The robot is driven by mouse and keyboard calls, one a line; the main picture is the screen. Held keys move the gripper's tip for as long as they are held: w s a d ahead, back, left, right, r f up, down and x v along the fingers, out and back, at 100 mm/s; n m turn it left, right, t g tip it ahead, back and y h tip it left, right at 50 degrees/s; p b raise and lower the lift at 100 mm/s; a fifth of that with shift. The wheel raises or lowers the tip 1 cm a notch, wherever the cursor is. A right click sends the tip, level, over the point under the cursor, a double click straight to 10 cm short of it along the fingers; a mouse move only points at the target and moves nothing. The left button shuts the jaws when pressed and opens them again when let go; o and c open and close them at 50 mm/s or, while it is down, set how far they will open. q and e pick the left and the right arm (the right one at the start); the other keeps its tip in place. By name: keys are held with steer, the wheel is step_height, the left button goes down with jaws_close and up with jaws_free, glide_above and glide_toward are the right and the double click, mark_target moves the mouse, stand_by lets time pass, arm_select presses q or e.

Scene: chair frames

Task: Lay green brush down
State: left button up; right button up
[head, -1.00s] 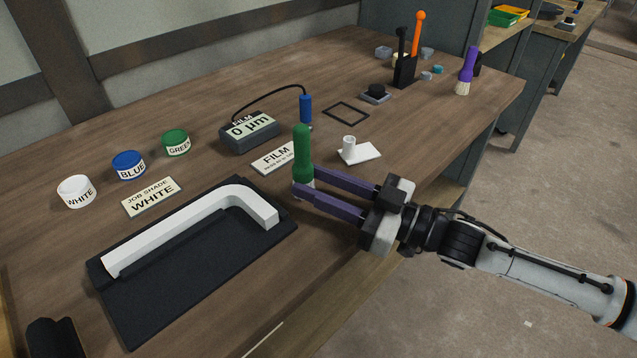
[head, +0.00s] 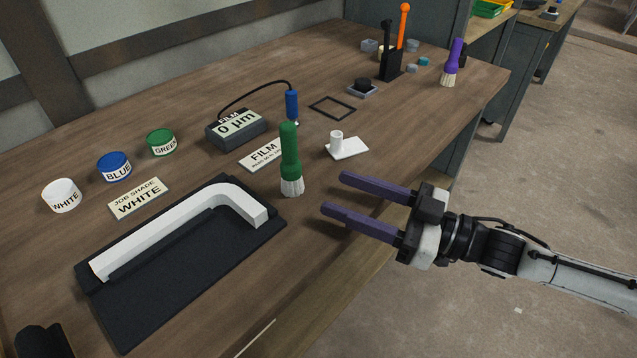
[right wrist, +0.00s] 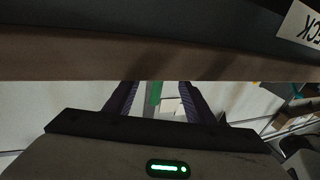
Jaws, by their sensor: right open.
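The green brush (head: 290,158) stands upright on its pale bristles on the wooden table, just right of the black mat's corner. My right gripper (head: 334,194) is open and empty, to the right of the brush and clear of it, near the table's front edge. In the right wrist view, the purple fingers (right wrist: 155,98) are apart and a strip of green (right wrist: 155,92), likely the brush handle, shows between them. A dark shape at the lower left of the head view cannot be made out well, so I cannot tell whether it is my left gripper.
A white bent frame part (head: 190,222) lies on the black mat (head: 200,285). A film gauge (head: 236,130) and its blue probe (head: 291,104) stand behind the brush. A small white holder (head: 346,147) is to its right. White, blue and green paint pots (head: 114,166) line the left.

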mark_target(376, 206)
steer(key=shift+v, duration=2.1)
